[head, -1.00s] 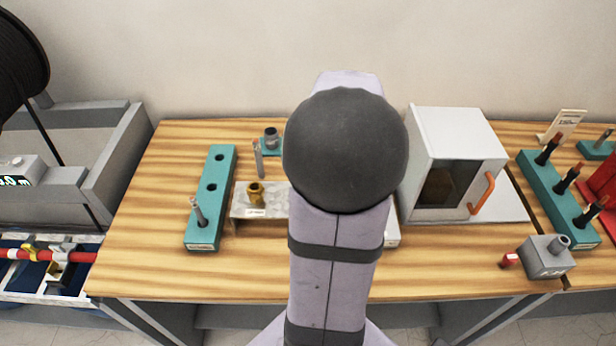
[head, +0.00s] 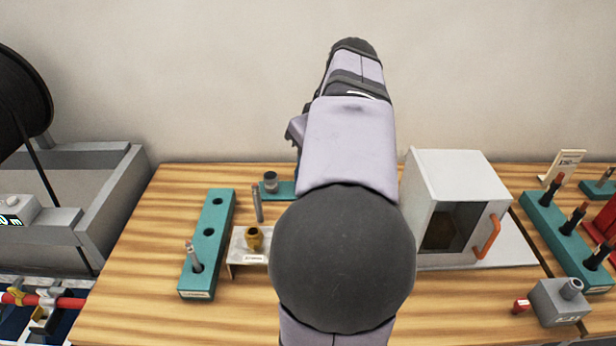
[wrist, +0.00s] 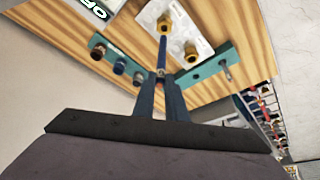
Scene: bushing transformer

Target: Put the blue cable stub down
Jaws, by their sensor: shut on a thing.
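My gripper (wrist: 160,80) shows in the wrist view, its two dark fingers closed together on the blue cable stub (wrist: 162,50). The stub is a thin blue rod that sticks out past the fingertips, over the wooden bench. In the head view my own arm hides the gripper and the stub. A teal rack (head: 208,250) at the bench's left has open holes and one grey stub standing at its near end. In the wrist view a teal rack (wrist: 103,47) holds several short round pieces, and another teal rack (wrist: 210,70) holds a thin grey pin.
A pale stand (head: 238,252) holds a brass fitting (head: 253,238). A white cabinet (head: 462,175) with an orange handle stands right of my arm. Farther right are a teal rack (head: 550,225) with dark red-tipped pieces and a grey block (head: 560,302). The front left bench is clear.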

